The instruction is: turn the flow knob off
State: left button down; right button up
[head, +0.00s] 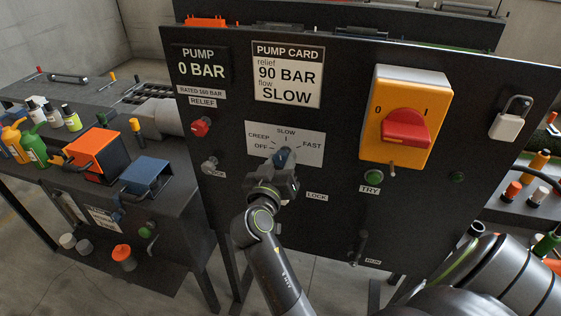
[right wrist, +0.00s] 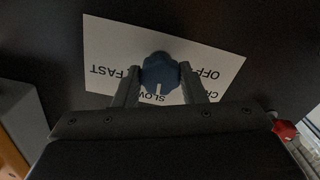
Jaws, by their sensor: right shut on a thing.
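The blue flow knob (head: 283,157) sits on a white dial card (head: 311,150) marked OFF, CREEP, SLOW and FAST, on the dark panel. My right gripper (head: 284,168) reaches it from below and is shut on it. In the right wrist view, the knob (right wrist: 160,72) is between the two fingers (right wrist: 161,85). The card looks upside down there, and the white line on the knob points at SLOW. The fingers and wrist hide part of the knob in the head view. My left gripper is not in view.
Around the dial are a red relief knob (head: 201,126), a yellow switch box with a red handle (head: 406,128), a green TRY button (head: 373,177) and a padlock (head: 508,120). The gauge plate (head: 200,65) reads 0 BAR. A bench with bottles and boxes stands left.

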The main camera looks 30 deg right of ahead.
jog(key=n+p, duration=0.1)
jog(key=n, duration=0.3)
jog(key=shift+r, duration=0.1)
jog(key=n+p, duration=0.1)
jog(key=n, duration=0.3)
jog(key=shift+p, duration=0.3)
jog(key=n+p, duration=0.2)
jog(key=n, duration=0.2)
jog(key=shift+n, duration=0.3)
jog(key=shift+n+p, duration=1.1)
jog(key=shift+n, duration=0.8)
jog(key=o, duration=1)
jog(key=shift+f, duration=0.25)
